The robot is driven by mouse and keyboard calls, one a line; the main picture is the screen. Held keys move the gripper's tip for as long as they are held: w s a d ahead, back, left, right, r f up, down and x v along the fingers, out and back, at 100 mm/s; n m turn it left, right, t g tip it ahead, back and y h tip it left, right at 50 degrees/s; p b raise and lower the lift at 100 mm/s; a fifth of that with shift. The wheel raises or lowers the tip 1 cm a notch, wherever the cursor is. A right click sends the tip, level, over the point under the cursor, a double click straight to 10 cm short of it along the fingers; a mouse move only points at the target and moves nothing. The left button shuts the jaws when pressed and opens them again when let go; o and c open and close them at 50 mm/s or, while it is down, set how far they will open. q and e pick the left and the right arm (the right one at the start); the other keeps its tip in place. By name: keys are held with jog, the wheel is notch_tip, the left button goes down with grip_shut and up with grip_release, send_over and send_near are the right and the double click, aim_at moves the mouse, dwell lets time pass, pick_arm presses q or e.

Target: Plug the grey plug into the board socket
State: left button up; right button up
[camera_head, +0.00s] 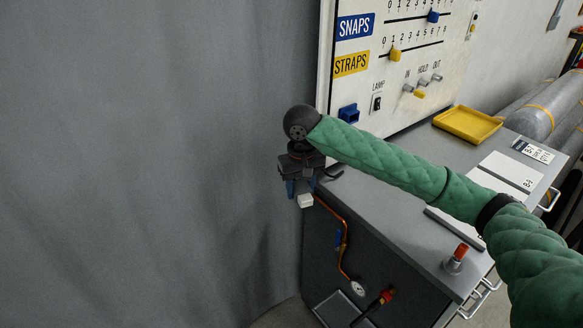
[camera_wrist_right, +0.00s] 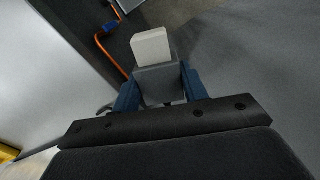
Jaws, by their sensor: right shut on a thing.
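My right gripper (camera_head: 302,187) hangs beside the left end of the grey bench, with its blue fingers pointing down. It is shut on the grey plug (camera_wrist_right: 160,80), whose white end (camera_wrist_right: 150,44) sticks out beyond the fingertips. In the head view only the plug's pale end (camera_head: 306,201) shows clearly below the fingers. The blue socket (camera_head: 349,113) is at the lower left corner of the white board (camera_head: 425,60). The socket is above and to the right of the gripper, apart from the plug. My left gripper is not in view.
The bench top (camera_head: 390,185) carries a yellow tray (camera_head: 467,124), white cards (camera_head: 512,170) and a red-topped knob (camera_head: 456,257). A copper pipe (camera_head: 345,245) runs down the bench front. A grey curtain (camera_head: 150,160) fills the left. My green arm crosses over the bench.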

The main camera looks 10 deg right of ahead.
jog(key=s+a+r+n, duration=0.1)
jog(key=a+r, duration=0.2)
jog(key=r, duration=0.3)
jog(key=s+a+r+n, duration=0.1)
jog(key=a+r+n, duration=0.1)
jog(key=a+r, duration=0.2)
notch_tip(320, 180, up, 3)
jog(key=shift+s+a+f+n, duration=0.2)
jog(key=shift+s+a+n, duration=0.1)
jog(key=shift+m, duration=0.6)
jog(key=d+f, duration=0.4)
jog(key=f, duration=0.1)
jog(key=s+d+f, duration=0.1)
jog(key=d+f, duration=0.1)
jog(key=d, duration=0.1)
jog(key=shift+s+f, duration=0.1)
jog(key=shift+f, duration=0.05)
jog(key=d+f+m, duration=0.2)
jog(key=d+f, duration=0.1)
jog(key=d, duration=0.5)
jog(key=d+f+m, duration=0.1)
jog(key=d+f, duration=0.1)
jog(key=d, duration=0.6)
jog(key=w+d+r+n, duration=0.1)
jog(key=d+n, duration=0.1)
jog(key=d, duration=0.8)
jog(key=w+d+r+n, duration=0.2)
jog(key=d, duration=0.9)
jog(key=shift+r, duration=0.2)
